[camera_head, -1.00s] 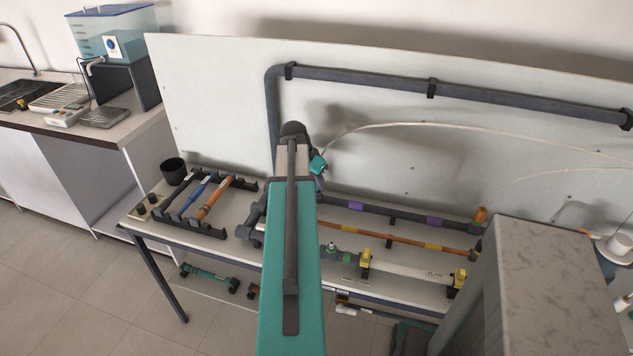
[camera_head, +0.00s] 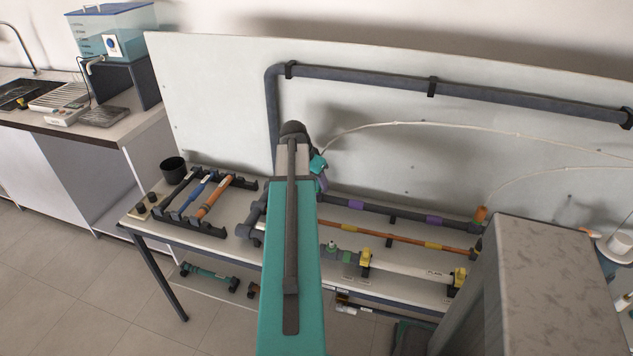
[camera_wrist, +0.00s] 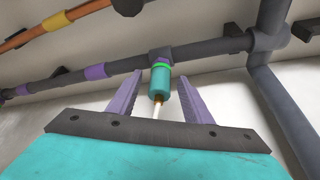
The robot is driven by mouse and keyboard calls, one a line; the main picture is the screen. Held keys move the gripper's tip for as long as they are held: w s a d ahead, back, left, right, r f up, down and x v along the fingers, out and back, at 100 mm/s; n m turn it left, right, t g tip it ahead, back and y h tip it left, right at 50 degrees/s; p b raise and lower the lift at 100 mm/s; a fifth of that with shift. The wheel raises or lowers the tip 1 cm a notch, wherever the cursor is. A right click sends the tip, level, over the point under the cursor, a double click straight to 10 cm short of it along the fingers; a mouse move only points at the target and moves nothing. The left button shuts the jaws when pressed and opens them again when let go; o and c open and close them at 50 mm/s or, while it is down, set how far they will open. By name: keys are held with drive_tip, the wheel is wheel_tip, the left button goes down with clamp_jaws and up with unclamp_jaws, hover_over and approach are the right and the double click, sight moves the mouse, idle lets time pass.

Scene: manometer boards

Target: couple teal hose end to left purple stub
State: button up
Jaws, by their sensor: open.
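The teal hose end (camera_wrist: 159,84) has a bright green ring and a pale hose at its near end. In the wrist view it lies in line with a purple stub (camera_wrist: 161,54) on the dark grey pipe (camera_wrist: 125,66), with its ring against the stub; how far it is seated I cannot tell. My gripper (camera_wrist: 161,78) is open, its two purple fingers on either side of the hose end with a gap on both sides. In the head view my arm hides the stub and hose end; part of my gripper (camera_head: 320,177) shows beside it.
An orange pipe (camera_head: 385,236) and a white pipe (camera_head: 405,269) with yellow clamps run in front. A rack (camera_head: 205,227) of tubes stands at left, and a grey cabinet (camera_head: 545,270) at right. A pale hose (camera_head: 430,125) arches across the board.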

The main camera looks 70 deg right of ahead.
drive_tip(key=shift+r, duration=0.1)
drive_tip(key=b+v, duration=0.2)
drive_tip(key=v, duration=1.1)
drive_tip(key=shift+a+r, duration=0.2)
drive_tip(key=shift+r, duration=0.1)
idle(0.8)
